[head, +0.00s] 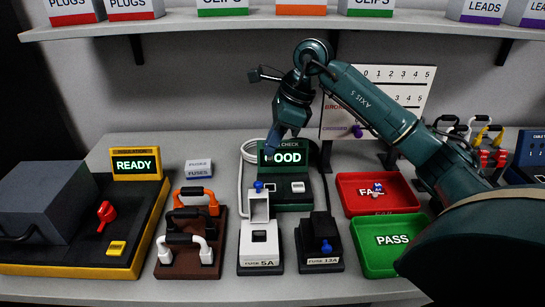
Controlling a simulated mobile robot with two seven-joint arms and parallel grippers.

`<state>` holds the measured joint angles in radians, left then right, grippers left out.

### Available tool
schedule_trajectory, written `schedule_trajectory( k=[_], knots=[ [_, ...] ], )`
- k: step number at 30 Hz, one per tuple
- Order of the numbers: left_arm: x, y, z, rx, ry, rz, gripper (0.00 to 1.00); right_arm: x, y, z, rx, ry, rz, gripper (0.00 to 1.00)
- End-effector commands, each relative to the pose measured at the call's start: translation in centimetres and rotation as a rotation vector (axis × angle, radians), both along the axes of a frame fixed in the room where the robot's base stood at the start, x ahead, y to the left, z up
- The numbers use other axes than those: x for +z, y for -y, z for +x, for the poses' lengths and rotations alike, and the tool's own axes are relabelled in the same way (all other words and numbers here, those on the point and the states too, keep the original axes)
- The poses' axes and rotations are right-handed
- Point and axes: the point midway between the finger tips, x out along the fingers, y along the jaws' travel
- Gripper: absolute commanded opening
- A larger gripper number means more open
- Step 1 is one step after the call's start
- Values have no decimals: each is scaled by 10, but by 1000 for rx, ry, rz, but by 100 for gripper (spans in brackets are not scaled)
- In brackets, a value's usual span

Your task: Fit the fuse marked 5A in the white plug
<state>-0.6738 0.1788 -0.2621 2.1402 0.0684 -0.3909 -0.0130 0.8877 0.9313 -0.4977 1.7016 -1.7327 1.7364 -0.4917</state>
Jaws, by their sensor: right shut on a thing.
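The white plug (260,236) stands at the front centre on a dark base whose label reads FUSE 5A. A white upright part with a blue piece on top rises at its back. A black plug (319,229) stands to its right on a base marked FUSE 13A. My right gripper (270,153) points down in front of the green check unit's screen, behind and above the white plug. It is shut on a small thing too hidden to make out. No fuse marked 5A can be made out. My left gripper is not in view.
The green check unit (293,204) shows a lit word ending in OOD. A FUSES box (198,168) stands back left. A red FAIL tray (350,203) holds a small item; the green PASS tray (362,258) looks empty. A cable rack (178,259) and yellow-edged READY station (112,262) are left.

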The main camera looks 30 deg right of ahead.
Motion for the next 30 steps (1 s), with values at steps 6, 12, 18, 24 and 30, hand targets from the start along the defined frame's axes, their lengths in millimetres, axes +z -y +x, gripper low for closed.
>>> schedule_trajectory(
  k=[6, 12, 18, 24, 30],
  knots=[
    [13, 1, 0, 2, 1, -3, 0, 20, 0, 0, 0, 1, 0, 0],
    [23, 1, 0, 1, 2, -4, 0, 31, 0, 0, 0, -1, -1, 0],
    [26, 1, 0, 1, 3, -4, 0, 35, 0, 0, 0, -1, 0, 0],
    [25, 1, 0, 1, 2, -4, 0, 34, 0, 0, 0, 0, 0, 0],
    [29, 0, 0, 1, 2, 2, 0, 25, -10, -14, 5, -6, -3, 0]
  ],
)
